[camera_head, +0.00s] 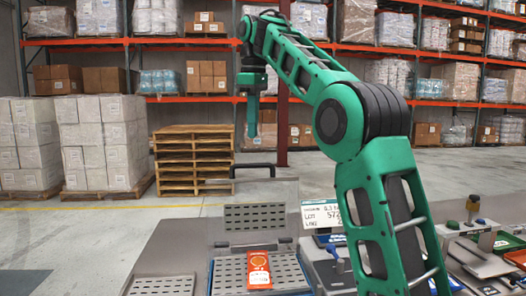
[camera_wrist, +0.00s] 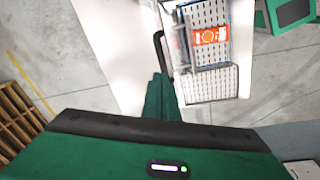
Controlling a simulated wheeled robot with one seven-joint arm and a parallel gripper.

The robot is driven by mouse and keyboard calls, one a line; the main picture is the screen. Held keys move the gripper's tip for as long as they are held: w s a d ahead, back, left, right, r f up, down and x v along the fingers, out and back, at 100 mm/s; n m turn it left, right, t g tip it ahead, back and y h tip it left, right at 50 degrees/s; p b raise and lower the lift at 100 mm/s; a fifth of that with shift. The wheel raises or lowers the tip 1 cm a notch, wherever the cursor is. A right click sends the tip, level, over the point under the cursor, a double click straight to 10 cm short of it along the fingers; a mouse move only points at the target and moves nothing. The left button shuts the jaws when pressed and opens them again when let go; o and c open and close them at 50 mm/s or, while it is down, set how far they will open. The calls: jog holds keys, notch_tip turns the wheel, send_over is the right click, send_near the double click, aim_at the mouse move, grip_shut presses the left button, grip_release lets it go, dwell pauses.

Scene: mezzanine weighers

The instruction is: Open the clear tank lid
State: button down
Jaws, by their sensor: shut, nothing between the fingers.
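My gripper (camera_head: 252,136) points downward with its fingers shut and empty. In the head view it hangs above a black bar handle (camera_head: 252,166). The handle also shows in the wrist view (camera_wrist: 159,45), just beyond my fingertips (camera_wrist: 159,78) and apart from them as far as I can see. The clear tank lid is a faint see-through panel (camera_head: 281,190) below the handle; its edges are hard to make out, and I cannot tell its exact angle. The tank (camera_head: 211,278) holds a perforated grey tray. An orange-red box (camera_head: 259,270) lies on the tray and shows in the wrist view (camera_wrist: 208,35).
A scale display (camera_head: 322,214) stands right of the tank. More weighing equipment and a bottle (camera_head: 474,208) are at the far right. Another perforated plate (camera_head: 162,285) lies at left. Stacked pallets (camera_head: 193,165) and loaded racks stand behind open floor.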

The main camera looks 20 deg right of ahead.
jog(key=w+d+m+t, duration=0.2)
jog(key=d+m, duration=0.4)
jog(key=m, duration=0.7)
notch_tip(320, 180, down, 9)
jog(key=s, duration=0.1)
jog(key=shift+h, duration=0.4)
